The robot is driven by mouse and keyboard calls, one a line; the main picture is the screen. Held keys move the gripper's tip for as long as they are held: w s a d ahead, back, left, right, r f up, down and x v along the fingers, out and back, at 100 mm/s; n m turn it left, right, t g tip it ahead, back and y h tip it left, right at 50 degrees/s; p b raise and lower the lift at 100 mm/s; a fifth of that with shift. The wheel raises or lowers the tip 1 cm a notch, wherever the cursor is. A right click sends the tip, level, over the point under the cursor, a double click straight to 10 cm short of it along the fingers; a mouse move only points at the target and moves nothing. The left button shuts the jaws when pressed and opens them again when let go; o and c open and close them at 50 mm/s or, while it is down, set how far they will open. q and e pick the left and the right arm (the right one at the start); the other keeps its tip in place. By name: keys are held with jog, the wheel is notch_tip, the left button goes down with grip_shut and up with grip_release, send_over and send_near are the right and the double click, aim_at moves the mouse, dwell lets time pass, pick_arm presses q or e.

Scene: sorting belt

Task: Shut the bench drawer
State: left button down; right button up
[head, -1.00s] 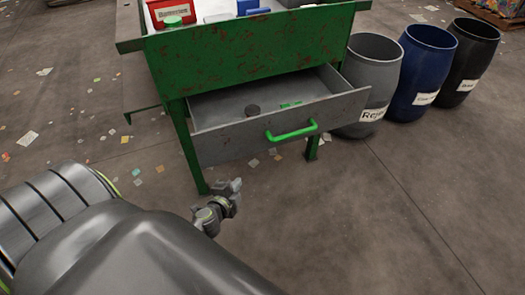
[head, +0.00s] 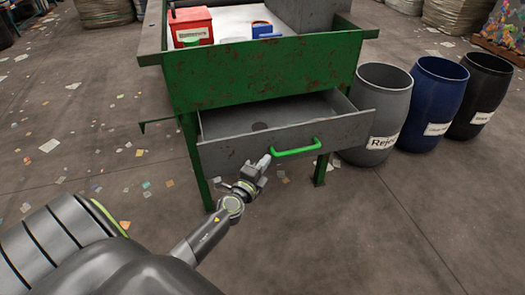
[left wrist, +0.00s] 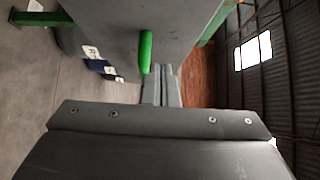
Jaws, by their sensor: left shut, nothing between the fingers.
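The grey bench drawer (head: 228,153) stands pulled out under the green bench (head: 260,75) in the head view. Its green bar handle (head: 296,150) is on the front panel. My left gripper (head: 264,162) is shut and empty, in front of the drawer face near the left end of the handle. In the left wrist view the shut fingers (left wrist: 161,88) point at the drawer front (left wrist: 125,25), close to the handle (left wrist: 146,52). I cannot tell whether they touch. My right gripper is not in view.
A grey barrel (head: 376,120), a blue barrel (head: 432,95) and a black barrel (head: 483,95) stand right of the bench. A red box (head: 190,22) and blue items sit on the bench top. The floor in front is open, with scattered paper scraps.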

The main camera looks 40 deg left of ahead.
aim_at(268, 144)
pick_arm(q)
jog(key=w+a, duration=0.2)
jog(key=w, duration=0.1)
jog(key=shift+a+b, duration=0.2)
jog(key=shift+b, duration=0.15)
jog(key=shift+w+a, duration=0.3)
jog(key=shift+a, duration=0.1)
jog(key=shift+w+a, duration=0.1)
jog(key=shift+a, duration=0.05)
